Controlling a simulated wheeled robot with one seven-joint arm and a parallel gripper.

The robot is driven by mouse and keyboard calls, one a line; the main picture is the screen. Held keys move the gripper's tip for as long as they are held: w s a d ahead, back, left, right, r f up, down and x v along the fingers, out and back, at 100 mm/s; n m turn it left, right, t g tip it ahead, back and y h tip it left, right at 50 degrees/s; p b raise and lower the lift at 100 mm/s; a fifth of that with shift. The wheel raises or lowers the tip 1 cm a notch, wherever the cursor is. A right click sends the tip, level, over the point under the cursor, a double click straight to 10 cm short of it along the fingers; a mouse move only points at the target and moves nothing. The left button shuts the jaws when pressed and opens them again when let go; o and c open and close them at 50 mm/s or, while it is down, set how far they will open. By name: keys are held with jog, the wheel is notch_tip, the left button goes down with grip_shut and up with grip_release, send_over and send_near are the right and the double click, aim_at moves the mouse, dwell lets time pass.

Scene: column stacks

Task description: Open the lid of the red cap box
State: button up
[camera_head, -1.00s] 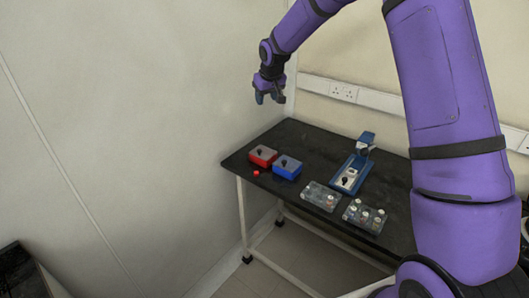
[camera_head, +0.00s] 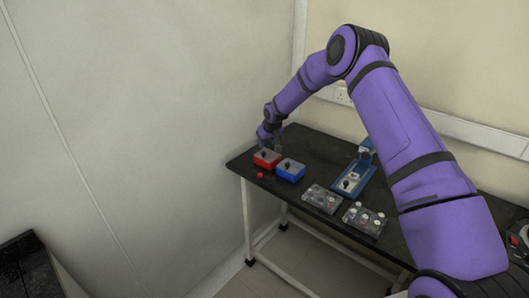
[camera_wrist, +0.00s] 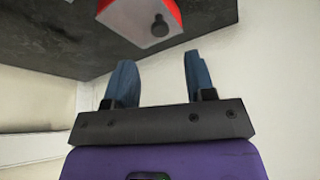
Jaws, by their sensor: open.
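The red cap box (camera_head: 267,158) stands near the left end of the black table, with a grey lid and a dark knob on top. In the wrist view the box (camera_wrist: 172,8) is at the top edge, partly cut off, with its pale lid (camera_wrist: 138,20) and dark knob (camera_wrist: 160,25) showing. My gripper (camera_head: 270,138) is just above and behind the box in the head view. In the wrist view its two blue fingers (camera_wrist: 160,72) are apart with nothing between them, and the knob lies beyond their tips.
A blue box (camera_head: 290,170) stands close to the right of the red one. A small red cap (camera_head: 260,176) lies in front. Two clear trays with caps (camera_head: 322,198) (camera_head: 364,220) and a blue device (camera_head: 352,180) are further right. The wall is close on the left.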

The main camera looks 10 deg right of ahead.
aim_at(264, 153)
jog(key=x, duration=0.6)
jog(key=shift+w+f, duration=0.2)
jog(key=shift+f, duration=0.05)
grip_shut()
